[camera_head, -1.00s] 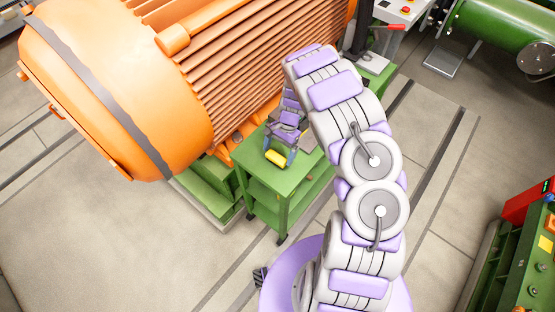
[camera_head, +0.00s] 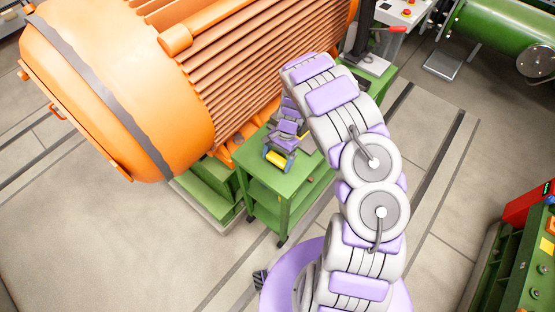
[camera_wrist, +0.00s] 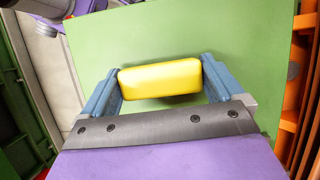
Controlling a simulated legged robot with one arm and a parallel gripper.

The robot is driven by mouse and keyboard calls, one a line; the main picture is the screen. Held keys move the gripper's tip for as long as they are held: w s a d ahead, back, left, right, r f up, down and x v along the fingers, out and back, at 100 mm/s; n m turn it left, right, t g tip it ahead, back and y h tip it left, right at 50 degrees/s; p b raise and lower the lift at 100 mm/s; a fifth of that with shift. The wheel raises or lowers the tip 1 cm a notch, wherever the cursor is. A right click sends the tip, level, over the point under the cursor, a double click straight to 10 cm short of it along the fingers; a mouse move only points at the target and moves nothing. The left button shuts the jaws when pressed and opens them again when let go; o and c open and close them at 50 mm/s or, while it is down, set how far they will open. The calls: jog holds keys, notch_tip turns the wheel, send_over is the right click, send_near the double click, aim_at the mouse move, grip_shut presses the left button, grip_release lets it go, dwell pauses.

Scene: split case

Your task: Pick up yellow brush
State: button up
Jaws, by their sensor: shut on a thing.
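The yellow brush (camera_wrist: 160,79) shows in the wrist view as a rounded yellow block between the two blue fingers of my gripper (camera_wrist: 161,84). The fingers are shut on its two ends. In the head view the brush (camera_head: 277,159) is a small yellow shape at my gripper (camera_head: 279,158), above the green table (camera_head: 285,185). I cannot tell whether it still touches the table top. Any underside of the brush is hidden.
A large orange ribbed motor (camera_head: 110,85) stands right behind and left of the table. A green machine (camera_head: 525,255) is at the lower right, and a green cylinder (camera_head: 500,30) at the upper right. The floor (camera_head: 120,240) at left front is clear.

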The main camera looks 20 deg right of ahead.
aim_at(277, 161)
jog(key=shift+r, duration=0.1)
jog(key=shift+r, duration=0.3)
jog(key=r, duration=0.1)
jog(key=r+p, duration=0.1)
jog(key=r, duration=0.1)
jog(key=shift+s+d, duration=0.25)
jog(key=shift+d, duration=0.1)
jog(key=s+d+r+p, duration=0.1)
jog(key=s+d+p, duration=0.1)
jog(key=s+d, duration=0.7)
jog(key=s, duration=0.3)
jog(key=shift+s, duration=0.25)
jog(key=o, duration=0.5)
jog(key=c, duration=0.4)
